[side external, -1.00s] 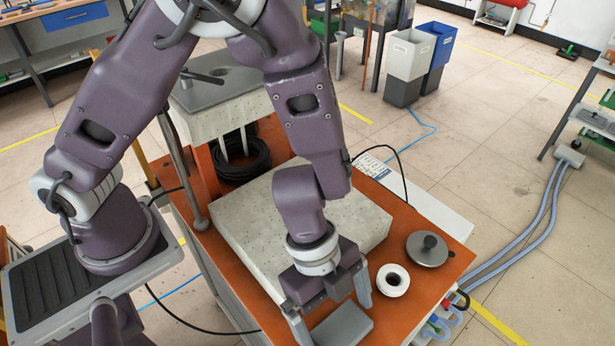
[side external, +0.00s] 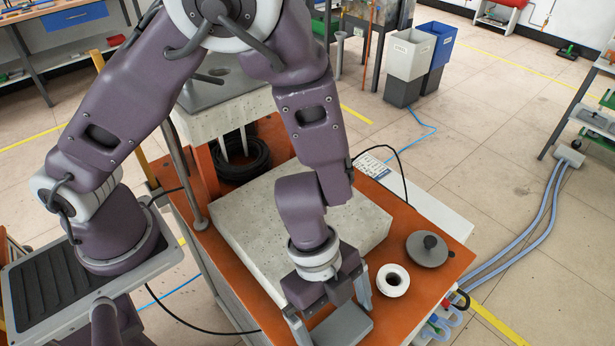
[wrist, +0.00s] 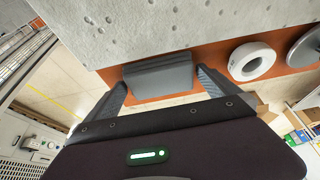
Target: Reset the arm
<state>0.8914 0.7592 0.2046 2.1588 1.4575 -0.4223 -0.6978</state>
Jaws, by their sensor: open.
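My gripper (side external: 331,312) is above the front edge of the orange bench top (side external: 408,301). Its two fingers are spread apart with nothing between them that I can see held. A grey block (side external: 345,328) lies on the bench below and just beyond the fingertips. In the wrist view my gripper (wrist: 163,88) shows both fingers, one on each side of the grey block (wrist: 158,77). I cannot tell how far the fingertips are above the block.
A pale concrete slab (side external: 345,225) lies behind my gripper. A white ring (side external: 393,280) and a grey round lid with a black knob (side external: 429,250) stand to the right. A black cable coil (side external: 240,165) lies at the back. A metal post (side external: 186,170) rises at the left.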

